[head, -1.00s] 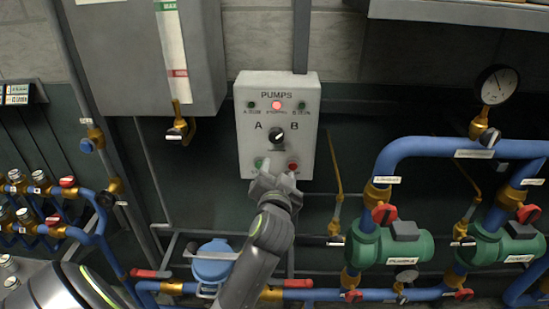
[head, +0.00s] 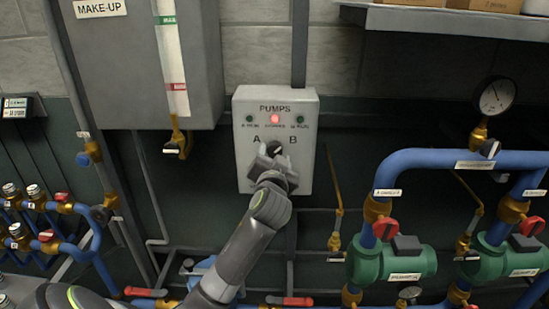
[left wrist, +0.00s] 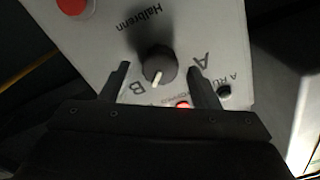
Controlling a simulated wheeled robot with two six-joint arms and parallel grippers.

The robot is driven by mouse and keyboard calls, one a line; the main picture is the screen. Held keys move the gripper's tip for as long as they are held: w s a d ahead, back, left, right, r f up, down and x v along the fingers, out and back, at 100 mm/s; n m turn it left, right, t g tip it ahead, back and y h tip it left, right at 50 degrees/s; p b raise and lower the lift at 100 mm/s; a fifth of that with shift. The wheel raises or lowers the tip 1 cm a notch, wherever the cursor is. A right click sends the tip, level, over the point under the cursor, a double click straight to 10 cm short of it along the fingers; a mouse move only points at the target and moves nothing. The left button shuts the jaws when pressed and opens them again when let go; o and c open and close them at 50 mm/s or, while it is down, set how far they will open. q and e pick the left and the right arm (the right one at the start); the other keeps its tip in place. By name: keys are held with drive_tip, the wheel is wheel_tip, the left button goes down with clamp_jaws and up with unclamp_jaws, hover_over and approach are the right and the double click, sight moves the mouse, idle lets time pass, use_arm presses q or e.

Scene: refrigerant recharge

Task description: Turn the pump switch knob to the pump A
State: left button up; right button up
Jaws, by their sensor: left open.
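The grey pump control box (head: 248,180) hangs on the wall in the head view, with letters A and B above its dark round knob (head: 275,147). In the left wrist view, the knob (left wrist: 160,62) stands between the two fingers of my left gripper (left wrist: 159,70), with a gap on each side. Its white pointer is turned toward the B side. My left gripper (head: 273,155) is open in front of the box in the head view and hides the knob's lower part and the lower buttons. My right gripper is not in view.
A red lamp (head: 274,119) is lit between two dark green lamps on the box. A grey make-up tank (head: 150,70) hangs to the left. Blue pipes and green pumps (head: 395,262) stand to the right. A red button (left wrist: 72,5) shows in the left wrist view.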

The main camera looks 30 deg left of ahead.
use_arm(q)
drive_tip(key=shift+w+a, duration=0.25)
drive_tip(key=shift+w, duration=0.2)
drive_tip(key=c, duration=1)
drive_tip(key=shift+o, duration=0.2)
drive_tip(key=shift+f+n+b, duration=0.2)
drive_tip(key=shift+n+b, duration=0.3)
drive_tip(key=shift+n, duration=0.5)
drive_tip(key=shift+n+b, duration=0.3)
drive_tip(key=shift+n, duration=0.7)
drive_tip(key=shift+r+n, duration=0.1)
drive_tip(key=shift+n, duration=0.2)
